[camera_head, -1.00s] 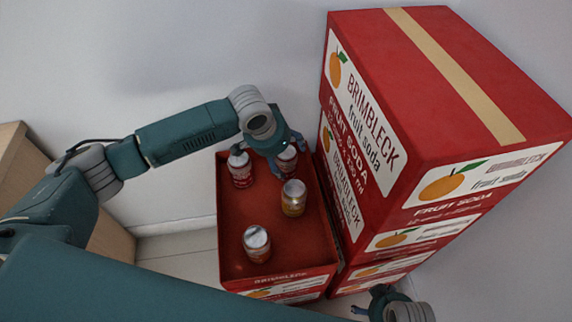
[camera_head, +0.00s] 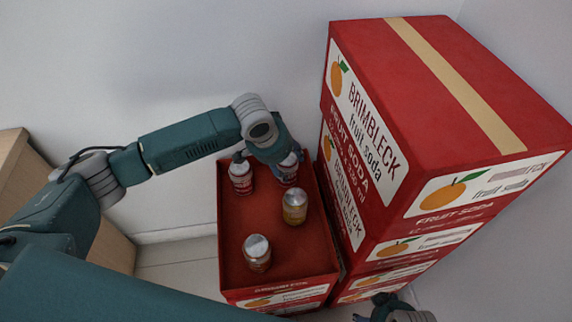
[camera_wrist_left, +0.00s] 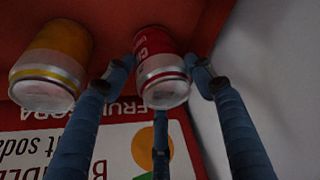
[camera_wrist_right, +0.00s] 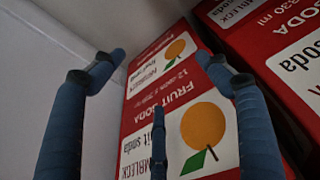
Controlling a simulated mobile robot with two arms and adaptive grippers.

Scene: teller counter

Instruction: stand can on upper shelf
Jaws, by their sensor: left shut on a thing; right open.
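A red and white can (camera_head: 288,170) stands at the back right of an open red crate (camera_head: 235,265). My left gripper (camera_head: 268,160) reaches down over it from the back left and is shut on it. In the left wrist view, the can (camera_wrist_left: 160,70) sits between the fingers of the left gripper (camera_wrist_left: 162,64). The gripper partly hides the can in the head view. My right gripper (camera_head: 375,308) is at the bottom edge of the head view. In the right wrist view, the right gripper (camera_wrist_right: 160,58) is open and empty. No shelf is recognisable.
Another red can (camera_head: 241,176) stands close to the left of the gripped one. A yellow can (camera_head: 295,207) and an orange-brown can (camera_head: 257,254) stand nearer in the crate. Tall stacked red cartons (camera_head: 430,110) rise directly right of the crate. A wall is behind.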

